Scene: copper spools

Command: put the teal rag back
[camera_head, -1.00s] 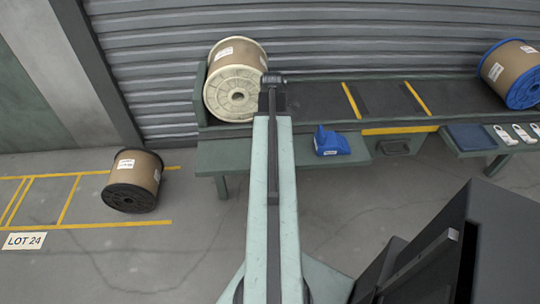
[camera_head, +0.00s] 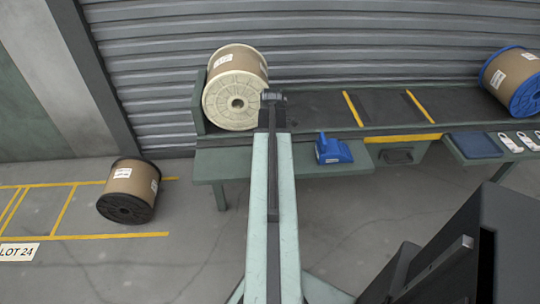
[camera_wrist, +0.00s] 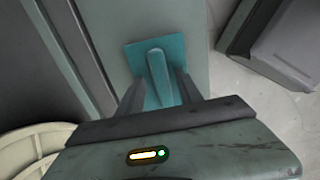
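The teal rag (camera_wrist: 135,55) shows in the wrist view as a flat square with a raised fold down its middle. It appears to lie on a grey-green surface (camera_wrist: 185,25). My gripper (camera_wrist: 160,82) is over the rag with its two dark fingers apart, one on each side of the fold. I see gaps between the fingers and the fold. In the head view my arm hides the rag, and the fingers are not visible there.
A blue-flanged spool (camera_head: 513,82) stands far right. A black-flanged spool (camera_head: 130,190) is on the floor.

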